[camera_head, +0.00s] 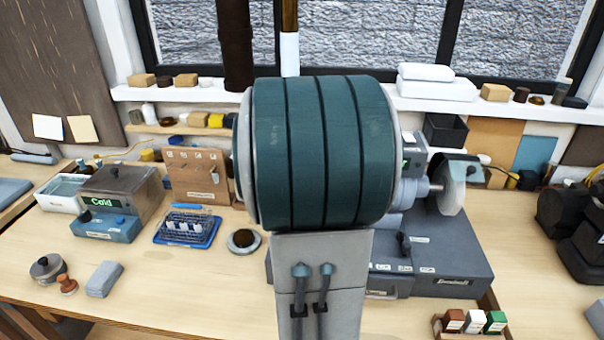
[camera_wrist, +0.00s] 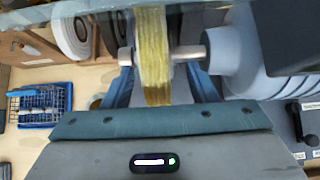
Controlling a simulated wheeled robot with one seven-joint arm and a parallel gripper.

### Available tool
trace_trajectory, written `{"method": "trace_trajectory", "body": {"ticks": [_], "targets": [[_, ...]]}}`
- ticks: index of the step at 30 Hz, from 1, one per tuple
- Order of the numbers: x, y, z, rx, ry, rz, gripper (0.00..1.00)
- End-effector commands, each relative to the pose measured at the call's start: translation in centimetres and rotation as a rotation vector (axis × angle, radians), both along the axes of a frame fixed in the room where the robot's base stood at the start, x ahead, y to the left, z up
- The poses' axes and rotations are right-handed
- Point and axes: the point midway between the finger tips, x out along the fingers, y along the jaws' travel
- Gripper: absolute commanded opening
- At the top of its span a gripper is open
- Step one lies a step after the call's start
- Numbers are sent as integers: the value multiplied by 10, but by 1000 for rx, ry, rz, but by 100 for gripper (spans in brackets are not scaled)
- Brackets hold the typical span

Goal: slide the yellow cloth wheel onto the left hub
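The yellow cloth wheel (camera_wrist: 154,60) shows edge-on in the wrist view, between the two blue fingers of my gripper (camera_wrist: 155,84). A metal spindle, the left hub (camera_wrist: 190,52), comes from the grey-blue motor body (camera_wrist: 232,55) at right and lines up with the wheel. A short metal end shows on the wheel's left side, so the wheel appears to be around the spindle. In the head view my arm hides the wheel, the left hub and my gripper.
The grinder base (camera_head: 440,262) stands on the bench, with a white wheel (camera_head: 452,188) on its right side. Left of my arm are a blue wire basket (camera_head: 188,228), a soldering-type box reading Cold (camera_head: 112,205) and a round dish (camera_head: 243,241). Coloured small boxes (camera_head: 473,322) stand at front right.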

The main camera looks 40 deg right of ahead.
Motion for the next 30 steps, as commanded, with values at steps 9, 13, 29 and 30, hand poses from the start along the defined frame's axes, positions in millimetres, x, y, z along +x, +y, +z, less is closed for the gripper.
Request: {"method": "trace_trajectory", "body": {"ticks": [9,13,29,30], "targets": [[-5,8,11,0,-1,2,52],[-16,20,29,-1,-3,3,52],[-58,70,88,0,-3,1,52],[-60,71,91,-1,-2,1,52]]}}
